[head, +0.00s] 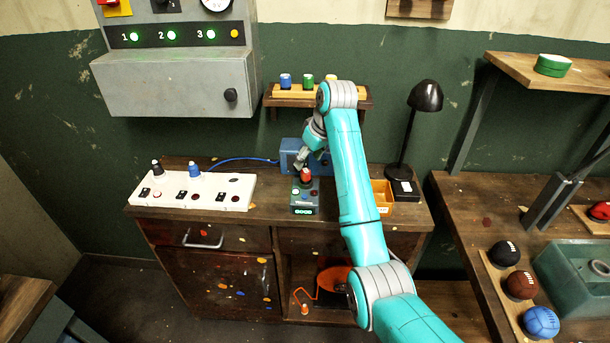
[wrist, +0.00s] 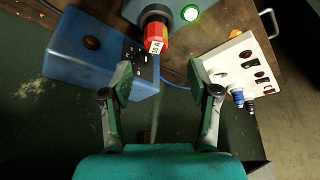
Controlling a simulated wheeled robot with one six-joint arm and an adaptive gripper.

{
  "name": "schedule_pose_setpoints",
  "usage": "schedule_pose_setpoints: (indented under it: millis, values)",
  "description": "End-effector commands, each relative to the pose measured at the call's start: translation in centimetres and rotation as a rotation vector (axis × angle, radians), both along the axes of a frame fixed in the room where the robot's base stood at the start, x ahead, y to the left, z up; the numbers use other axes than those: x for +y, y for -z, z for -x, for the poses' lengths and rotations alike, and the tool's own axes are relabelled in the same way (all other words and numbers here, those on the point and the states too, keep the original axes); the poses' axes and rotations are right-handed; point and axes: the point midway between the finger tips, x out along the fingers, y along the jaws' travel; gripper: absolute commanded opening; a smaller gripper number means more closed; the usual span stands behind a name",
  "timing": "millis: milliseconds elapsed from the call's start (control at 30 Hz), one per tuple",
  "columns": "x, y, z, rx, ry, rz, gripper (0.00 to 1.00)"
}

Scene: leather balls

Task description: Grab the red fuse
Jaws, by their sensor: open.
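The red fuse (head: 306,175) stands upright in the top of a small grey-green tester box (head: 304,199) on the wooden cabinet. In the wrist view the red fuse (wrist: 156,36), with a white label, sits in a dark round socket, beside a lit green lamp (wrist: 190,13). My gripper (wrist: 162,80) is open and empty, its two fingers apart, with the fuse beyond the fingertips and roughly between their lines. In the head view my gripper (head: 301,160) is just above and behind the fuse, and its fingers are partly hidden by the wrist.
A blue box (head: 292,150) stands close behind the tester. A white socket strip (head: 215,190) with black and blue plugs lies left. A black lamp (head: 405,170) and an orange bin (head: 383,192) stand right. A wall shelf (head: 290,98) holds several coloured fuses.

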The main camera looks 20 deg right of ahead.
Motion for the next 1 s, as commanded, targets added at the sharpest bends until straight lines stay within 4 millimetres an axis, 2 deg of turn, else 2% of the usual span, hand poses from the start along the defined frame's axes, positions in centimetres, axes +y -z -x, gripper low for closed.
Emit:
schedule_pose_setpoints:
  millis: [100, 267, 600, 933, 1000]
  values:
    - [0.2, 1.2, -0.4, 0.001, 0.000, 0.000, 0.61]
    - [0.3, 2.0, -0.6, 0.001, 0.000, 0.000, 0.61]
    - [0.4, 6.1, -1.8, 0.001, 0.000, 0.000, 0.61]
    - [0.5, 6.6, -2.0, -0.001, 0.000, 0.000, 0.61]
    - [0.5, 6.6, -2.0, -0.001, 0.000, 0.000, 0.43]
